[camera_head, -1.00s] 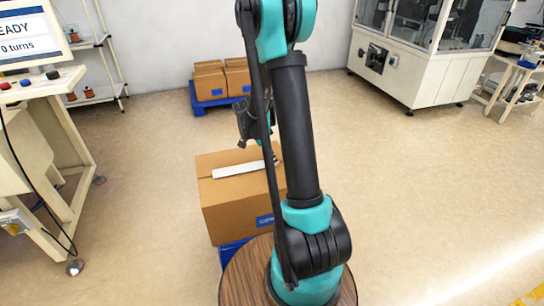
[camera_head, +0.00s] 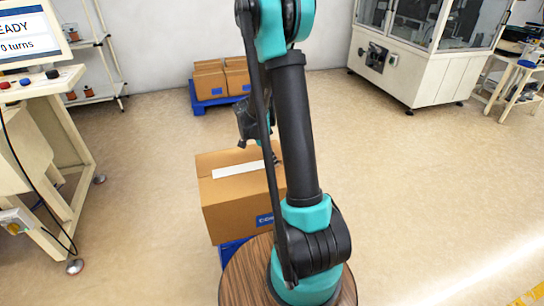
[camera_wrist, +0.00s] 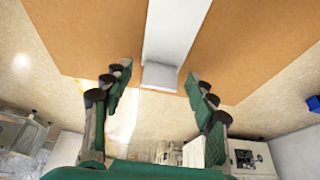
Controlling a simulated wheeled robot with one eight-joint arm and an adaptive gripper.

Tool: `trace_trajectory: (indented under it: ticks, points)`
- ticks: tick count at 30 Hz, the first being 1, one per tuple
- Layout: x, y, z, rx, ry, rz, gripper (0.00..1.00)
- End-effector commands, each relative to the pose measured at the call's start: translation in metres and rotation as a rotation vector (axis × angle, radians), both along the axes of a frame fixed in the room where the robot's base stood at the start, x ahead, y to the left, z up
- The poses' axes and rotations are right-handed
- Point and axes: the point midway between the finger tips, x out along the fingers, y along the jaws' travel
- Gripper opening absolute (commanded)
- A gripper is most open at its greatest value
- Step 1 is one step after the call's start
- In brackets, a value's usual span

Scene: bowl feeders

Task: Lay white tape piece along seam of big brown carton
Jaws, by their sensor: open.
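The big brown carton (camera_head: 235,205) stands in front of my base, closed, and its top also shows in the wrist view (camera_wrist: 100,35). The white tape piece (camera_head: 237,169) lies along the middle of the carton top. In the wrist view the tape (camera_wrist: 176,32) runs to the carton's edge, where a short paler end part (camera_wrist: 160,75) seems bent down. My gripper (camera_wrist: 158,79) is open, with a finger on each side of that end and a gap to it. In the head view my arm hides most of the gripper and the tape's right end. The seam under the tape is hidden.
The carton rests on a blue support (camera_head: 232,252). Smaller cartons (camera_head: 210,82) sit on a blue pallet (camera_head: 200,106) at the back. A control bench (camera_head: 60,150) stands at the left, a white machine (camera_head: 420,75) at the back right. The floor at right is clear.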

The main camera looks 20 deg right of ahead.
Motion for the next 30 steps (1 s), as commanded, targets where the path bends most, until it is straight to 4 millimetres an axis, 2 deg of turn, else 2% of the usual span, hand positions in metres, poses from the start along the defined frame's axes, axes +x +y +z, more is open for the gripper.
trace_trajectory:
  ticks: [5,8,21,30]
  points:
    - [0.000,0.002,0.005,0.000,0.000,0.001,0.58]
    - [0.000,0.007,0.015,0.000,-0.001,0.001,0.58]
    - [0.000,0.038,0.090,0.000,0.000,0.001,0.58]
    - [0.000,0.046,0.111,0.000,0.000,0.000,0.58]
